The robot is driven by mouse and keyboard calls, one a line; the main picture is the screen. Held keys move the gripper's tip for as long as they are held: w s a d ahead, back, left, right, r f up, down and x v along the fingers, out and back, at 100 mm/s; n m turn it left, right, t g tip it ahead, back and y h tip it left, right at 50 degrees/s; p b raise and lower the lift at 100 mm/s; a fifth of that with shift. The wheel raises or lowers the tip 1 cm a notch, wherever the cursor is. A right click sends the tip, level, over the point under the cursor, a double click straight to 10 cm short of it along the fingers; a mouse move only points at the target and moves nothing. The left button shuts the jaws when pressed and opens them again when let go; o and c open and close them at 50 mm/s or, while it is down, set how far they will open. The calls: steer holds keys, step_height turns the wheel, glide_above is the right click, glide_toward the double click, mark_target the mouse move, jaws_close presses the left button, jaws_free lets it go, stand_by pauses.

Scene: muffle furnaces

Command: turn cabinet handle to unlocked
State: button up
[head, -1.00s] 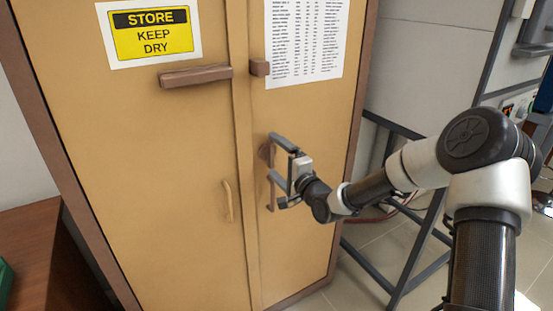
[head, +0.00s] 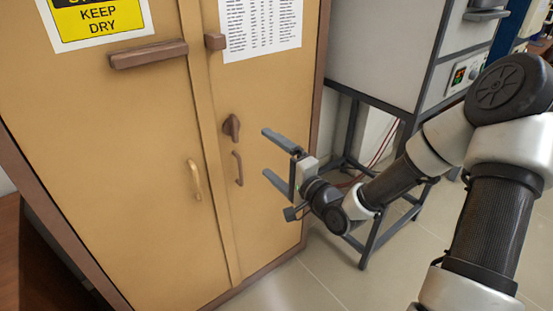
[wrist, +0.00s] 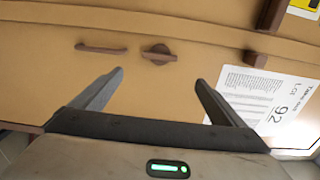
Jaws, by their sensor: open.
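The cabinet handle, a brown turn knob (head: 232,127), is on the right door of the tan cabinet (head: 150,130). Its grip stands roughly upright, nearly in line with the brown pull handle (head: 238,168) below it. In the wrist view the knob (wrist: 158,54) shows beyond the fingertips, roughly between them, with the pull handle (wrist: 101,47) to its left. My gripper (head: 266,152) is open and empty, in front of the right door and to the right of the knob. It also shows open in the wrist view (wrist: 160,77), apart from the knob.
A lighter pull handle (head: 195,180) is on the left door. A wooden bar (head: 148,53) and small block (head: 215,41) sit higher on the doors. A furnace (head: 385,50) on a dark metal stand (head: 375,235) is at right. The floor before the cabinet is clear.

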steer(key=shift+v, duration=1.1)
